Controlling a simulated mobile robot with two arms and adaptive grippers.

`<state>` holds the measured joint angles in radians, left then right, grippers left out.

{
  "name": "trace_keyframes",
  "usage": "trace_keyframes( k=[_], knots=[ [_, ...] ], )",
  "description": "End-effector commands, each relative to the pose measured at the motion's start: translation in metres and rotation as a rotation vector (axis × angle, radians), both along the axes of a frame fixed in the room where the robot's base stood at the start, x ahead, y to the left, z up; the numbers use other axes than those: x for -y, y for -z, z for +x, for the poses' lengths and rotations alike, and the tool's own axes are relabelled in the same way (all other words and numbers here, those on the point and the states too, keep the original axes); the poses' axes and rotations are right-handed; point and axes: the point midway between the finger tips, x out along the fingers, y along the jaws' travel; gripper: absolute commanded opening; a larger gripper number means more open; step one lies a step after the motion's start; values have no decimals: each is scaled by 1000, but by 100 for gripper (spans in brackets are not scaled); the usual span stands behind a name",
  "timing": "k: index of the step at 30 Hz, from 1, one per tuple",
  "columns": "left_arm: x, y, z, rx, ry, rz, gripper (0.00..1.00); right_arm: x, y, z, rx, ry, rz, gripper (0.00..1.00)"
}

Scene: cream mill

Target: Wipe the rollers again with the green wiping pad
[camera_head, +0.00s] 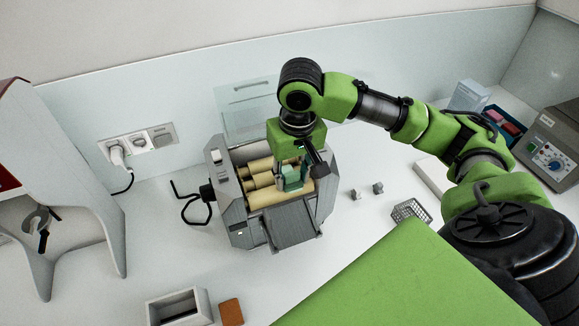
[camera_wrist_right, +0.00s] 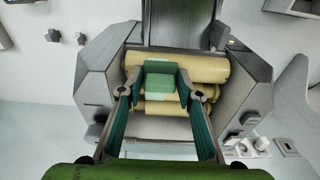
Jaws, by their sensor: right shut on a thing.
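The mill (camera_head: 225,215) stands on the counter, with several cream-coloured rollers (camera_head: 258,181) lying side by side in its open top. My right gripper (camera_head: 291,180) reaches down over the right part of the rollers and is shut on the green wiping pad (camera_head: 293,171). In the right wrist view the pad (camera_wrist_right: 160,80) sits between the two fingertips, over the middle of the rollers (camera_wrist_right: 207,69). The pad hides part of the rollers; whether it touches them I cannot tell. My left gripper is not in view.
A crank handle (camera_head: 193,203) sticks out on the mill's left. Two small grey pieces (camera_head: 366,191) and a mesh basket (camera_head: 411,212) lie to its right. A grey open box (camera_head: 179,308) and a brown block (camera_head: 231,312) are at the front. A wall socket (camera_head: 137,143) is behind.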

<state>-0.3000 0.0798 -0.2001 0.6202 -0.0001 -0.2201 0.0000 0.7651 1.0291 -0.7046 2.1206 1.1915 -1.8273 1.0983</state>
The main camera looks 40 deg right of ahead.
Motion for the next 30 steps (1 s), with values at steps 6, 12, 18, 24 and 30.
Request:
trace_keyframes(
  k=[6, 12, 18, 24, 30],
  knots=[
    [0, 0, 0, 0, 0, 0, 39, 0, -1, 1, 2, 1, 1, 15],
    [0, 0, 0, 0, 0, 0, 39, 0, -17, 2, 6, 1, 2, 15],
    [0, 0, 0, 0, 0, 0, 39, 0, -38, 2, 7, 1, 1, 15],
    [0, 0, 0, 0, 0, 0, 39, 0, -58, 2, 7, 0, 1, 15],
    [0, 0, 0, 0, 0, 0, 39, 0, -76, 2, 6, 2, 2, 15]
  ],
)
